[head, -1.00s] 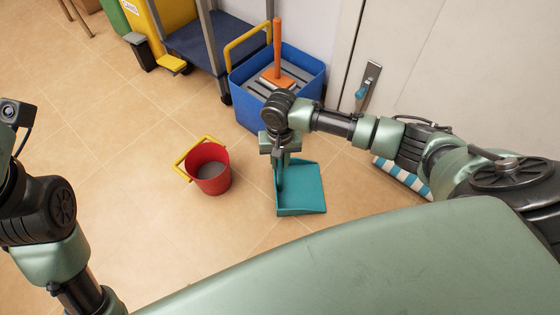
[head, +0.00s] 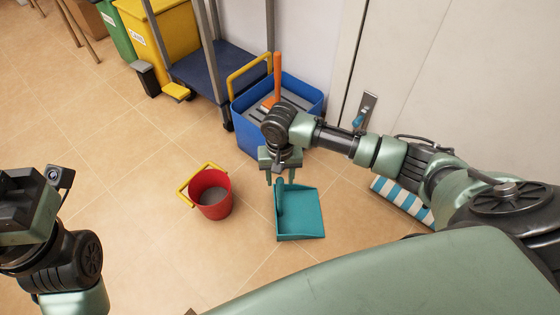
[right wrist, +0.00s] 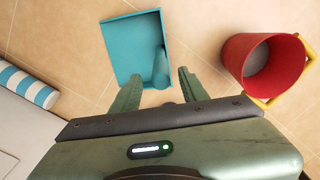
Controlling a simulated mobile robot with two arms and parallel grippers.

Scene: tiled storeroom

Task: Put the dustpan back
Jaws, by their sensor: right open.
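The teal dustpan (head: 304,213) stands on the tiled floor, its pan opening out to the right of its short upright handle (head: 279,198). It also shows in the right wrist view (right wrist: 134,42). My right gripper (head: 283,181) is open and empty, just above and behind the handle in the head view. In the right wrist view the handle (right wrist: 160,68) shows in the space between my two spread fingers (right wrist: 158,82); I see no finger closed on it. My left arm shows at the left edge of the head view, but its fingers are out of frame.
A red bucket (head: 210,198) with a yellow handle stands left of the dustpan. Behind are a blue mop bucket (head: 262,136) with an orange-handled tool and a cart (head: 212,68). A striped blue-white object (head: 402,200) lies by the door. Floor at left is clear.

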